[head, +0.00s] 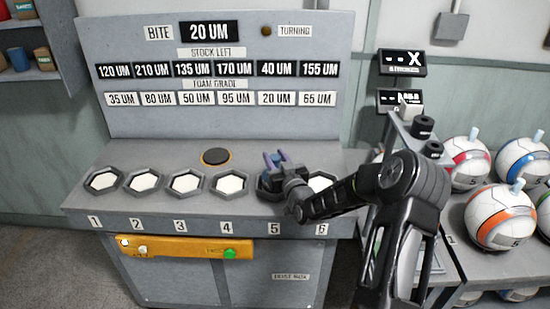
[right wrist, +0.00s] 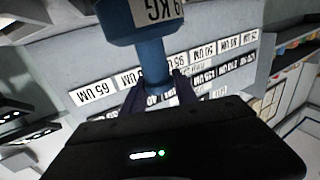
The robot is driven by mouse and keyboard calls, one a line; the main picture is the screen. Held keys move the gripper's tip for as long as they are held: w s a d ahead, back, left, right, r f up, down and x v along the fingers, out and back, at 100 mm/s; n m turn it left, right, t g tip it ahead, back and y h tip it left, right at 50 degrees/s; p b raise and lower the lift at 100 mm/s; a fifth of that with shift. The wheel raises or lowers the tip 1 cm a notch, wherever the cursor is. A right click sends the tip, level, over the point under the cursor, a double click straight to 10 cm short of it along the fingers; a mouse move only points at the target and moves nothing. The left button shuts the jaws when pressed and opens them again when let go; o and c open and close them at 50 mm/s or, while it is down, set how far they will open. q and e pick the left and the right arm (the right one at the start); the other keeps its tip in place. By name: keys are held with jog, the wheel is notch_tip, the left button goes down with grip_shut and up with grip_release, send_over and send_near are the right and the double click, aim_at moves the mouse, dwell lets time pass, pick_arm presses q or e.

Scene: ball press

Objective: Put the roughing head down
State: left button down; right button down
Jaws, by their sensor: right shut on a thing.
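My right gripper (head: 274,159) reaches in over station 5 of the grey bench, its fingers pointing up and away from me. It is shut on a blue piece, which I take to be the roughing head (right wrist: 152,62). In the right wrist view this has a narrow blue stem between the purple fingers and a wider blue part with a label ending in "KG". In the head view the piece is mostly hidden by the gripper. Station 5's pad is largely covered by my gripper and arm. My left gripper is not in view.
White pads in dark hexagonal rims, such as station 4 (head: 229,184), line the bench (head: 130,165). A dark disc (head: 216,156) lies behind them. An upright sign panel (head: 165,120) stands at the back. Black cylinders (head: 423,127) and white balls (head: 500,216) are at right.

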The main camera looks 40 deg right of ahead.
jog(key=c, duration=1.4)
grip_release()
jog(key=shift+f, duration=0.15)
jog(key=o, duration=0.5)
jog(key=shift+c, duration=0.2)
jog(key=shift+r, duration=0.2)
jog(key=shift+s, duration=0.25)
jog(key=b+v, duration=0.2)
jog(key=v, duration=0.9)
jog(key=shift+s, duration=0.35)
